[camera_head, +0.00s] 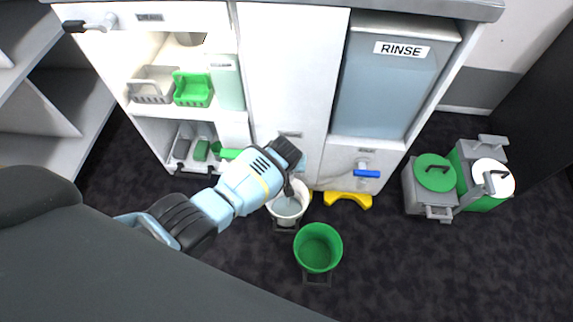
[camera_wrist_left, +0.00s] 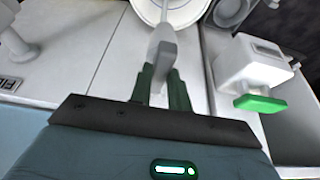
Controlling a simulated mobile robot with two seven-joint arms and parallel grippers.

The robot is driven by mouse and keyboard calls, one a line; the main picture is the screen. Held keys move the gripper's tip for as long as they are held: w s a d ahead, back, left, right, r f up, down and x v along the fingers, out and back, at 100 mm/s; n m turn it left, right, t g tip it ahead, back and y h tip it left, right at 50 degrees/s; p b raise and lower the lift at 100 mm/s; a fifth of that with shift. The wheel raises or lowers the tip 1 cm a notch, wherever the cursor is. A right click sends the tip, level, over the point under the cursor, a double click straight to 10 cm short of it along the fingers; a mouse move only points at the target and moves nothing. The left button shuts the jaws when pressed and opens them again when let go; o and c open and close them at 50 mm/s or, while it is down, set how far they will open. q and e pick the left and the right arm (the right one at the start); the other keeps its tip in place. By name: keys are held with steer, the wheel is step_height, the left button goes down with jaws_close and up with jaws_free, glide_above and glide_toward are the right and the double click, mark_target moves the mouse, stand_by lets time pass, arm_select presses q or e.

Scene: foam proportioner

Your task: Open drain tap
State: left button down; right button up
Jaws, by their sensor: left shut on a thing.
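In the head view my left arm reaches down to the front of the white cabinet. My left gripper (camera_head: 289,186) is just above a white bucket (camera_head: 287,207), its fingertips partly hidden. In the left wrist view the dark green fingers of the left gripper (camera_wrist_left: 160,84) are closed on a grey handle (camera_wrist_left: 163,48). Its thin stem runs up in front of the round white bucket (camera_wrist_left: 172,10). The handle is likely the drain tap's, but I cannot read a label there. Whether the tap is open cannot be told. My right gripper is not in view.
A green-handled tap (camera_wrist_left: 261,103) is close beside the gripper. A blue-handled tap (camera_head: 367,173) is under the RINSE tank (camera_head: 388,85). A green bucket (camera_head: 318,247) stands in front. Lidded containers (camera_head: 435,172) stand at the right.

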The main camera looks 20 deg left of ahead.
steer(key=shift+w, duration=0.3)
arm_select(q)
steer(key=c, duration=1.6)
jaws_free()
steer(key=shift+o, duration=1.4)
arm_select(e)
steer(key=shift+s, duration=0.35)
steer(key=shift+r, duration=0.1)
arm_select(q)
steer(key=shift+r, duration=0.1)
steer(key=p+v, duration=0.4)
steer(key=v, duration=0.2)
steer(key=shift+d+r+p, duration=0.1)
steer(key=shift+p, duration=0.2)
steer(key=shift+s+d+r+p, duration=0.1)
steer(key=shift+s+r+p, duration=0.3)
steer(key=shift+r, duration=0.2)
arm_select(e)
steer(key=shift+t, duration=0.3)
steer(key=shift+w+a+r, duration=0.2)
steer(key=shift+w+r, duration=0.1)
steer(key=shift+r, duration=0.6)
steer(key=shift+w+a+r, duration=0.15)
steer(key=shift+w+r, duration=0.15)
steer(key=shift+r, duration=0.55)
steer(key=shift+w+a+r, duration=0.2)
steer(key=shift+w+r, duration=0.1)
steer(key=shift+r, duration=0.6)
